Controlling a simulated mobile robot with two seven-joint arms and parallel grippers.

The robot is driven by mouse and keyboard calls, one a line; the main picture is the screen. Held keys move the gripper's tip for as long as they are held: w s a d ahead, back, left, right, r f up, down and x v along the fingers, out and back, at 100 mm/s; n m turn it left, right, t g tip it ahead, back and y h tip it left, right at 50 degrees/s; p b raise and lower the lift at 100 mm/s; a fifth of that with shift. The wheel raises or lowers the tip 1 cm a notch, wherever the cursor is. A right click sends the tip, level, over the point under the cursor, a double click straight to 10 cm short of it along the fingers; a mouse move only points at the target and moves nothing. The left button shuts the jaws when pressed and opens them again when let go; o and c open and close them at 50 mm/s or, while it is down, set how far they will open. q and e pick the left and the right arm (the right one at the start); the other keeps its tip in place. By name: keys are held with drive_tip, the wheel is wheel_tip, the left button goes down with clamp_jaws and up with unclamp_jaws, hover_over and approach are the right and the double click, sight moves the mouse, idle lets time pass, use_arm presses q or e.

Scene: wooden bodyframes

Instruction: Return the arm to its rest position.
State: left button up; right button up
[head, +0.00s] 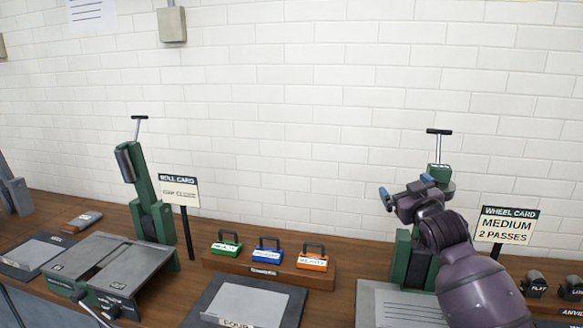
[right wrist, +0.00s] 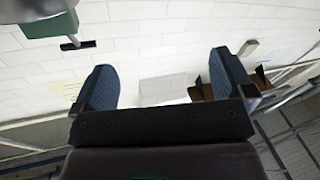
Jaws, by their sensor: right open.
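My right arm comes in from the lower right in the head view. Its gripper (head: 406,187) is raised in front of a green machine (head: 400,258) with a black T-handle, and hides part of it. The two blue-padded fingers stand wide apart and nothing is between them. In the right wrist view the gripper (right wrist: 162,88) is also open and empty, with white wall behind it. My left gripper is not in view.
A wooden bench (head: 341,293) runs along the white brick wall. A rack (head: 270,271) holds green, blue and orange handled blocks. A second green press (head: 150,195) stands left. A wheel card sign (head: 506,226) stands close right of my arm.

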drive_tip(key=s+f+m+g+h, duration=0.1)
drive_tip(key=s+f+m+g, duration=0.2)
drive_tip(key=s+f, duration=3.6)
drive_tip(key=s+g, duration=0.1)
drive_tip(key=g, duration=0.3)
drive_tip(key=shift+s+d+f+m+h, duration=0.15)
drive_tip(key=shift+s+d+m+h, duration=0.15)
drive_tip(key=shift+d+h, duration=0.1)
